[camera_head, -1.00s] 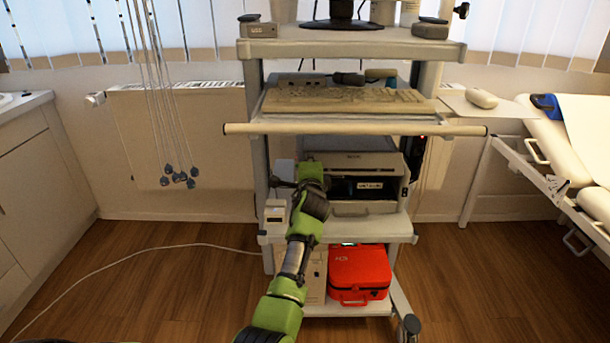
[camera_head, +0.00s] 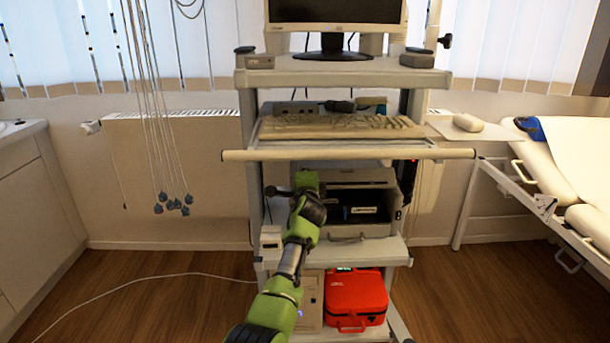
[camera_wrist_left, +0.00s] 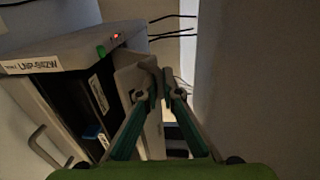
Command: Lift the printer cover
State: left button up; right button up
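The grey printer (camera_head: 352,235) stands on the middle shelf of a cart. Its front is open, showing a dark interior, and the cover (camera_head: 355,174) is raised above this gap, close beneath the keyboard shelf. In the left wrist view, the printer (camera_wrist_left: 75,40) fills the left side, with a white model label and dark interior. My left gripper (camera_wrist_left: 160,85) has its fingertips close together beside a light grey panel of the printer. I cannot tell whether they pinch its edge. In the head view, my left arm reaches to the printer's left side; its fingertips are hidden. My right gripper is not in view.
A keyboard shelf with a front bar (camera_head: 350,154) juts out above the printer. A red case (camera_head: 356,294) sits on the bottom shelf. A small device (camera_head: 270,237) stands left of the printer. A bed (camera_head: 560,170) is on the right; the floor left of the cart is mostly clear.

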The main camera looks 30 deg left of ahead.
pick_arm(q)
jog(key=shift+s, duration=0.15)
jog(key=v, duration=1.2)
jog(key=shift+f, duration=0.1)
dwell(0.5)
